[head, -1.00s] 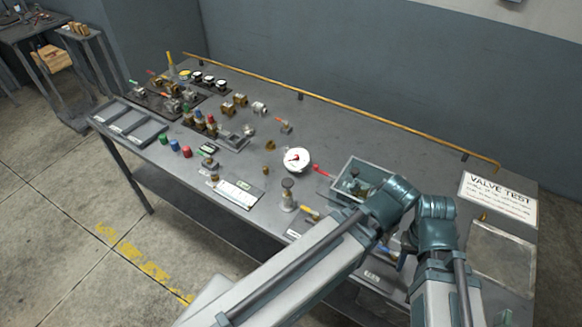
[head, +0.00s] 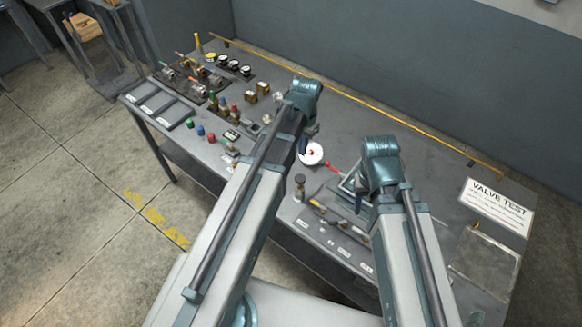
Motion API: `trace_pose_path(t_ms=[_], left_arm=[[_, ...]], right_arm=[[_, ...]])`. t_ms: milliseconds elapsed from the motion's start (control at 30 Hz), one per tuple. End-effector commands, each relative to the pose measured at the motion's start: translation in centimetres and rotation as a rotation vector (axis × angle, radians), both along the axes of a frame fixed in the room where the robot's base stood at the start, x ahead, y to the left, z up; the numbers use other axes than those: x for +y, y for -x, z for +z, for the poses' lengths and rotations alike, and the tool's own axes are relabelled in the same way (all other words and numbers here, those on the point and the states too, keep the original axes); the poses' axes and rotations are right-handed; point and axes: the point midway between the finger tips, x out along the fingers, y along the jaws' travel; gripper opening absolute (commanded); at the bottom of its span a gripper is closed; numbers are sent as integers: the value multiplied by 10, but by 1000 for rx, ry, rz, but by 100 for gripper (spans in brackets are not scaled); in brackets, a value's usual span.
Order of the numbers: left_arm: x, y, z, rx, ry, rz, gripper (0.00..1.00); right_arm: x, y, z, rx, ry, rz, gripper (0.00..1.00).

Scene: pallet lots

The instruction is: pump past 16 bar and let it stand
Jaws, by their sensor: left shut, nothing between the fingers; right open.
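The white dial gauge (head: 313,154) with a red mark sits on the bench, partly covered by my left arm; its reading is too small to tell. A red-ended lever (head: 335,165) lies just right of it, toward a grey box (head: 349,183) mostly hidden behind my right arm. A black-topped post (head: 299,183) stands in front of the gauge. My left gripper (head: 303,147) points down just left of the gauge, shut and empty. My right gripper (head: 359,204) is open by the grey box, mostly hidden by its own wrist; I cannot tell if it touches anything.
Valves and fittings (head: 182,80), several small gauges (head: 233,64) and coloured caps (head: 199,130) fill the bench's left part. Small tools and labels line the front edge. A yellow pipe (head: 400,121) runs along the back. The VALVE TEST sign (head: 497,206) and a tray (head: 485,262) are at right.

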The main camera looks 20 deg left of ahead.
Motion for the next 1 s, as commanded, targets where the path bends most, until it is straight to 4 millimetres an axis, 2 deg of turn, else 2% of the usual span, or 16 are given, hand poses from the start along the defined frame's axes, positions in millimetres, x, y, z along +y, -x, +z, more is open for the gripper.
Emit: trace_pose_path(t_ms=[367, 567, 767, 1000], left_arm=[[0, 0, -1, 0, 0, 0, 0], [0, 0, -10, 0, 0, 0, 0], [0, 0, -30, 0, 0, 0, 0], [1, -1, -64, 0, 0, 0, 0]], right_arm=[[0, 0, -1, 0, 0, 0, 47], [0, 0, -10, 0, 0, -1, 47], [0, 0, -30, -1, 0, -2, 47], [0, -1, -64, -2, -1, -3, 47]])
